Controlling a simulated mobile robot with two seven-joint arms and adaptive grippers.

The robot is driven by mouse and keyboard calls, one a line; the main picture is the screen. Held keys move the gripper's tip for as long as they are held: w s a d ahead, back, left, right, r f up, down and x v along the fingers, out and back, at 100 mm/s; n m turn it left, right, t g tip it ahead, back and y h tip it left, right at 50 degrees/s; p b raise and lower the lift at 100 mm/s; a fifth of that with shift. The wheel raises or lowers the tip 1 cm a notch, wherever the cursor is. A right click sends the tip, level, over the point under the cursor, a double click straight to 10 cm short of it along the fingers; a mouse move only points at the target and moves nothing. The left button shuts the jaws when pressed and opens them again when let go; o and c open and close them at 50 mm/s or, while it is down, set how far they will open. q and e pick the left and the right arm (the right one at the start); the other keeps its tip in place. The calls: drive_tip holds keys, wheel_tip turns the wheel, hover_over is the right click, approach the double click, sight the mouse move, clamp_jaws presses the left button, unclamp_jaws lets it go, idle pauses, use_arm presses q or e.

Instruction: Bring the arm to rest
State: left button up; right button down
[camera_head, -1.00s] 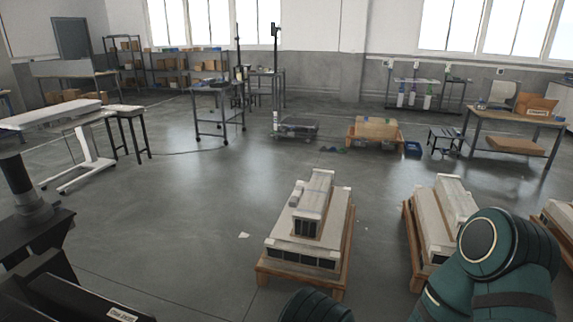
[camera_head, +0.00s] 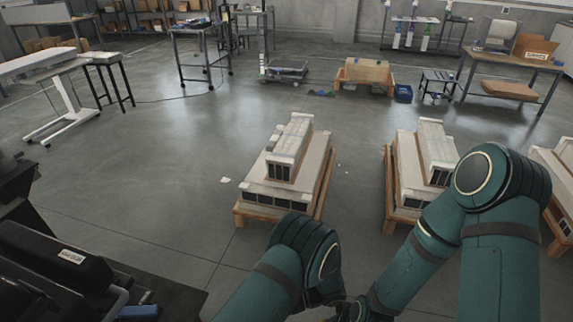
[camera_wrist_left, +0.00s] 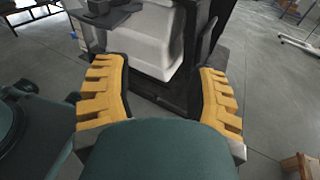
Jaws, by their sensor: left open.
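My left gripper (camera_wrist_left: 162,82) shows in the left wrist view as two yellow ribbed fingers spread wide apart. I see nothing held between them. A teal rounded surface, one of my arm links, fills the lower middle of that view. Beyond the fingers is a pale, dark-framed body on or near the floor. In the head view my left arm (camera_head: 283,268) is bent at the bottom middle, and my right arm (camera_head: 497,205) is bent at the lower right. Neither gripper can be made out in the head view.
Pale blocks (camera_head: 290,165) are stacked on a wooden pallet (camera_head: 325,193) ahead. A similar loaded pallet (camera_head: 388,185) stands right of it, close behind my right arm in the picture. A white table (camera_head: 45,67) is at the left. Open floor (camera_head: 170,165) lies left of the pallets.

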use_arm(q)
drive_tip(key=s+a+f+n+g+h, duration=0.1)
drive_tip(key=s+f+n+g+h, duration=0.1)
drive_tip(key=s+f+n+h, duration=0.4)
drive_tip(key=s+f+n+g+h, duration=0.15)
drive_tip(key=s+h, duration=0.25)
drive_tip(key=h, duration=0.5)
drive_tip(key=w+a+r+n+t+h, duration=0.2)
drive_tip(key=r+n+t+h, duration=0.3)
drive_tip(key=n+t, duration=0.3)
drive_tip(key=shift+w+a+n, duration=0.3)
drive_tip(key=shift+w+n, duration=0.45)
drive_tip(key=shift+n, duration=0.5)
drive_tip(key=shift+f+t, duration=0.1)
drive_tip(key=shift+t, duration=0.15)
drive_tip(key=shift+c, duration=1)
